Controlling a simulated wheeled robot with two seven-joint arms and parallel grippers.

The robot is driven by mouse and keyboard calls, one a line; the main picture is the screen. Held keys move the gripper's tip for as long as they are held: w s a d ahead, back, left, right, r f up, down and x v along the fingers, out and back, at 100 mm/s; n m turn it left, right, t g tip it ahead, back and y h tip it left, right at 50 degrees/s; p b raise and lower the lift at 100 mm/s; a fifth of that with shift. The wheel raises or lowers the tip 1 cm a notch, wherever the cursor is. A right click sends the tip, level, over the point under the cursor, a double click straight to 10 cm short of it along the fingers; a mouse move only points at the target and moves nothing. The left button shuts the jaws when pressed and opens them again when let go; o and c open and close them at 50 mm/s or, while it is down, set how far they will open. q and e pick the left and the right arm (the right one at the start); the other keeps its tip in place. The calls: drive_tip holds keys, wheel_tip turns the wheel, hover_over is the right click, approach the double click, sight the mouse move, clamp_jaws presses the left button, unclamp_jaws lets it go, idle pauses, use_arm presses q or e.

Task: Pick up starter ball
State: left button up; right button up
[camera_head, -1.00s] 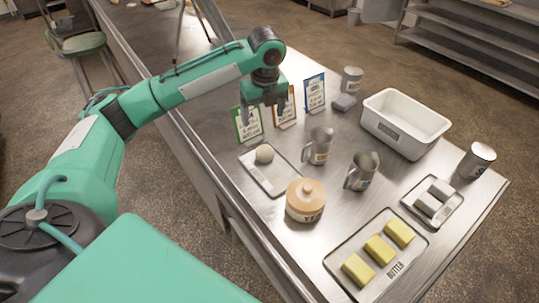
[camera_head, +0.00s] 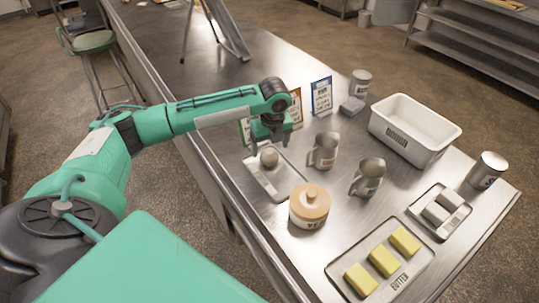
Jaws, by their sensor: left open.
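The starter ball (camera_head: 269,157) is a small pale round lump of dough. It sits on a small metal tray (camera_head: 268,185) near the left edge of the steel table, in the head view. My left gripper (camera_head: 271,143) is just above and behind the ball, pointing down, with its fingers open. Its fingertips are close to the ball's top; I cannot tell whether they touch it. My right gripper is not in view.
A lidded crock (camera_head: 309,207) stands in front of the tray. Metal jugs (camera_head: 324,151) (camera_head: 367,178) stand to the right. Upright recipe cards (camera_head: 321,96) are behind the gripper. A white bin (camera_head: 414,130), a butter tray (camera_head: 409,279) and a can (camera_head: 487,170) are farther right.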

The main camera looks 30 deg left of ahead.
use_arm(q)
wheel_tip(320, 180, down, 4)
drive_tip(key=shift+a+r+p, duration=0.15)
drive_tip(key=shift+r+p, duration=0.05)
drive_tip(key=shift+p, duration=0.15)
drive_tip(key=c, duration=1.1)
drive_tip(key=shift+r, duration=0.15)
wheel_tip(320, 180, up, 20)
drive_tip(key=b, duration=0.3)
